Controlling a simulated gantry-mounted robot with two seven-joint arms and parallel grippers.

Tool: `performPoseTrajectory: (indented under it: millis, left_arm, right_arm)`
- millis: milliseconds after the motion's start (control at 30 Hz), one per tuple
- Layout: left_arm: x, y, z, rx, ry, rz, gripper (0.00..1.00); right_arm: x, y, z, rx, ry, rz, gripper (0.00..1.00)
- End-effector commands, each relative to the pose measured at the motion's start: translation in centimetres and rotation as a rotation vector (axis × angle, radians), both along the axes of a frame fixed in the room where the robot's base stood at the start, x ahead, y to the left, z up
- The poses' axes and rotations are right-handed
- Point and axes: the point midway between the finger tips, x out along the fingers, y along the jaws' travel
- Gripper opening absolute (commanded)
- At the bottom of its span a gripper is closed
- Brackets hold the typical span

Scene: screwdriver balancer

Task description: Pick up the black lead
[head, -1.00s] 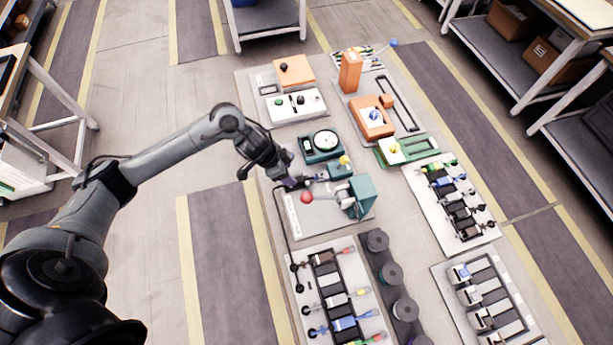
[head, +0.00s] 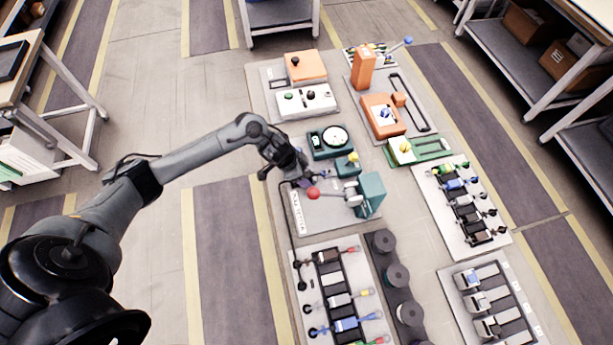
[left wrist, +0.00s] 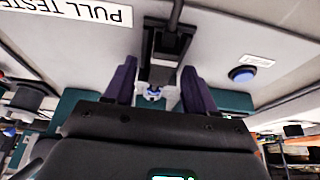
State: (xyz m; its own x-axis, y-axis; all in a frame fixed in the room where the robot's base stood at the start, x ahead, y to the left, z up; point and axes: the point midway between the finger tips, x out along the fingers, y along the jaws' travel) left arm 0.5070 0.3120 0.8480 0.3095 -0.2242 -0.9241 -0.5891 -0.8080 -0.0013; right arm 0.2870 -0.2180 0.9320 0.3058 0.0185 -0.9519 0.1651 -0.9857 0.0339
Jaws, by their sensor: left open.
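A thin black lead (head: 291,238) runs down the left edge of the pull tester plate in the head view, from near my left gripper to the rack of coloured tools below. My left gripper (head: 304,182) is over the upper left of that plate, beside the red ball knob (head: 313,194). In the left wrist view its purple fingers (left wrist: 160,78) are apart, with a dark block (left wrist: 165,45) and a small pale fitting (left wrist: 153,92) showing between them. A dark cable-like strip (left wrist: 177,14) leads up from the block. I cannot tell whether the fingers touch anything. My right gripper is out of view.
A teal pull tester (head: 370,194) stands right of the gripper, with a dial gauge (head: 334,136) above. The tool rack (head: 343,300) and dark spools (head: 397,277) lie below. A blue button (left wrist: 243,74) shows in the wrist view. Floor left of the plates is clear.

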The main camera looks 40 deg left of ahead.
Motion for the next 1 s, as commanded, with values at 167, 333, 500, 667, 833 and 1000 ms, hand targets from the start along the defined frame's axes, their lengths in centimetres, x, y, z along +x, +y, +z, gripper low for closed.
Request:
performPoseTrajectory:
  millis: [167, 333, 500, 667, 833, 1000]
  left_arm:
    - [0.0, 0.0, 0.0, 0.000, 0.000, 0.000, 0.42]
    - [0.0, 0.0, 0.0, 0.000, 0.000, 0.000, 0.15]
    - [0.0, 0.0, 0.1, 0.000, 0.000, 0.000, 0.00]
    - [0.0, 0.0, 0.1, -0.001, -0.001, 0.000, 0.00]
    - [0.1, 0.0, 1.2, 0.000, -0.002, 0.000, 0.00]
    - [0.2, 0.0, 4.0, -0.001, -0.005, 0.000, 0.00]
  right_arm:
    - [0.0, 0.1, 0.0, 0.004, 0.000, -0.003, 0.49]
    - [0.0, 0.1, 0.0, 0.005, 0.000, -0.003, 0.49]
    - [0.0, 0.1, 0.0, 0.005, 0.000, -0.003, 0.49]
    - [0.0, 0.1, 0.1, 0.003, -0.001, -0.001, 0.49]
    - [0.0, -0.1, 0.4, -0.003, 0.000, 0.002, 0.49]
    - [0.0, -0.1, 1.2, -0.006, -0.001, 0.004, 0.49]
